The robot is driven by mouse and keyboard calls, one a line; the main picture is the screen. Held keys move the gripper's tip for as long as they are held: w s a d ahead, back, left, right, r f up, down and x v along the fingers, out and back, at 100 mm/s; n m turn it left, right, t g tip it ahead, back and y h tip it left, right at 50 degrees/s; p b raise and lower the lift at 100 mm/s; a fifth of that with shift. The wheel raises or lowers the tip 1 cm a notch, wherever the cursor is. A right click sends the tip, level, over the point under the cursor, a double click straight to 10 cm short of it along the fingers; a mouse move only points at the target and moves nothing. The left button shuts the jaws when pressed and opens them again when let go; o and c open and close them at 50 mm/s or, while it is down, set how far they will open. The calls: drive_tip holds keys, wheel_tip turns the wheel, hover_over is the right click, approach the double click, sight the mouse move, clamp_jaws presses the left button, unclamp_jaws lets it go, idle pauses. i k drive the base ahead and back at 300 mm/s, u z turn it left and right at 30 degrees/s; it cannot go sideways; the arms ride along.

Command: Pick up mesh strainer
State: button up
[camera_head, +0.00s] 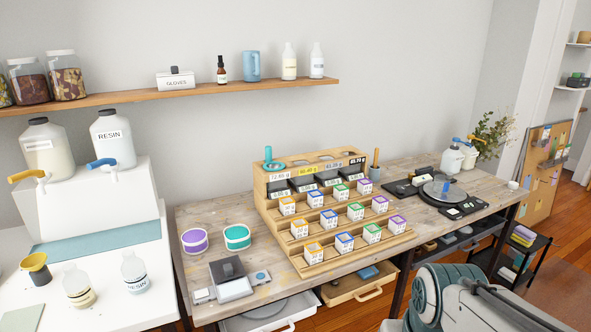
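No mesh strainer can be made out for certain. My gripper is not in view.
The wooden bench (205,219) carries a stepped rack (284,249) of small boxes, purple and green tubs, and scales. The white table (112,302) holds bottles and large resin jugs (111,138). Drawers (359,284) stand open below the bench. A shelf (215,92) hangs above.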

sight(270, 165)
drive_tip(key=z, duration=0.1)
drive_tip(key=i, duration=0.95)
drive_tip(key=u, duration=0.05)
